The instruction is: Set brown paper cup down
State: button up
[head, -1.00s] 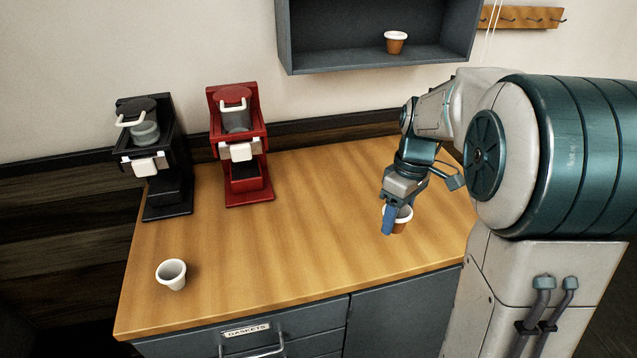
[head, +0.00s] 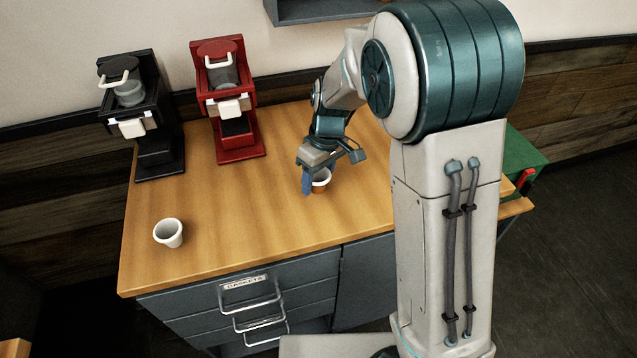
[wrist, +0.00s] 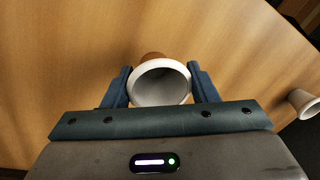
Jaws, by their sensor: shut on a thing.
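The brown paper cup (head: 321,184) has a white rim and white inside. My gripper (head: 313,181) is shut on it, with a blue finger covering its left side in the head view. In the wrist view the cup (wrist: 160,84) sits between the two blue fingers (wrist: 160,88), with its open mouth towards the camera. The cup is over the wooden counter (head: 235,220), right of the red brewer. I cannot tell whether its base touches the wood.
A white cup (head: 168,233) stands at the counter's front left; a white cup (wrist: 304,103) shows at the wrist view's right edge. A black brewer (head: 140,120) and red brewer (head: 228,105) stand at the back left. Wood between the white cup and my gripper is clear.

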aim_at(327, 175)
notch_tip(327, 175, down, 3)
jog(key=shift+r, duration=0.1)
jog(key=o, duration=0.9)
jog(key=shift+r, duration=0.1)
jog(key=r, duration=0.3)
jog(key=d+r, duration=0.1)
jog(key=r, duration=0.3)
jog(key=w+r, duration=0.1)
jog(key=r, duration=0.3)
jog(key=shift+d+r, duration=0.2)
jog(key=shift+d, duration=0.2)
jog(key=shift+s+d+r, duration=0.1)
jog(key=shift+s+r, duration=0.05)
jog(key=shift+r, duration=0.05)
jog(key=s+d+m+t, duration=0.1)
jog(key=s+d+m, duration=0.2)
jog(key=s, duration=0.3)
jog(key=s+d+r+m+t+h, duration=0.1)
jog(key=s+d+m, duration=0.2)
jog(key=s+d, duration=0.2)
jog(key=s+d+m+t, duration=0.1)
jog(key=s+d+m, duration=0.2)
jog(key=s, duration=0.5)
jog(key=shift+s+d+r+t+h, duration=0.3)
jog(key=shift+d+r+t, duration=0.1)
jog(key=shift+d, duration=0.3)
